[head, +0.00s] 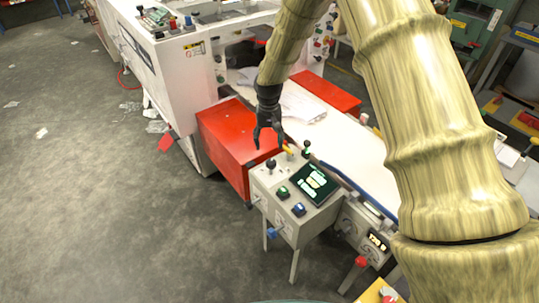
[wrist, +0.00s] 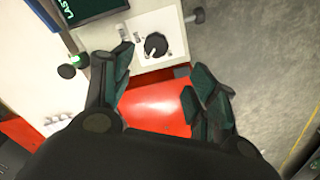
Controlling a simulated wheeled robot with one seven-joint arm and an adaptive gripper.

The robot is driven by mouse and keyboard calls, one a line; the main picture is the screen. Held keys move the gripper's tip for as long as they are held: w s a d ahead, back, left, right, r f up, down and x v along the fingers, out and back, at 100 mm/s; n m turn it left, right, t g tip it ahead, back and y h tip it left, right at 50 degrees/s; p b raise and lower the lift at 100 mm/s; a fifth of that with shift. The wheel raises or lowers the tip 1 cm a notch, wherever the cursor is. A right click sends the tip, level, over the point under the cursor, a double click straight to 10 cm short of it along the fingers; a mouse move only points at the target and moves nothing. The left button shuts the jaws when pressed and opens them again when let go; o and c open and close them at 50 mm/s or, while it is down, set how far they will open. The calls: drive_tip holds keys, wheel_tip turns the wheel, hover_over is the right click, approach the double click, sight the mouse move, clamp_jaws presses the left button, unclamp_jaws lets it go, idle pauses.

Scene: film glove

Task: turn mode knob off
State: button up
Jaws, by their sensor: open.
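A pale control box (head: 265,185) stands below my gripper (head: 268,144) in the head view. On its top are a green knob (head: 282,192), a blue knob (head: 298,209), a dark screen (head: 313,183) and black ball-topped levers. No label I can read tells which is the mode knob. In the wrist view a round black knob (wrist: 156,45) sits on a white panel, beyond my gripper (wrist: 161,68). The fingers are spread apart with nothing between them. The knob shows between and beyond the fingertips; I see no contact.
A red box (head: 222,135) stands behind the control box, beside a white machine (head: 150,75). In the wrist view a lever with a dark ball (wrist: 67,71) is left of the fingers, and another lever (wrist: 194,16) is upper right. Open grey floor (head: 90,200) lies left.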

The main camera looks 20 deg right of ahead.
sight(271, 162)
drive_tip(key=shift+s+d+f+p, duration=0.15)
drive_tip(key=shift+s+f+p, duration=0.2)
drive_tip(key=shift+f, duration=0.1)
drive_tip(key=f, duration=0.1)
drive_tip(key=f+p, duration=0.1)
drive_tip(key=f, duration=0.3)
drive_tip(key=shift+d+f+p, duration=0.15)
drive_tip(key=shift+d+p, duration=0.1)
drive_tip(key=shift+p, duration=0.15)
drive_tip(key=shift+s+f+p, duration=0.2)
drive_tip(key=shift+f+p, duration=0.1)
drive_tip(key=shift+f, duration=0.45)
drive_tip(key=shift+w+f+p, duration=0.1)
drive_tip(key=shift+f+p, duration=0.2)
drive_tip(key=shift+f, duration=0.8)
drive_tip(key=c, duration=1)
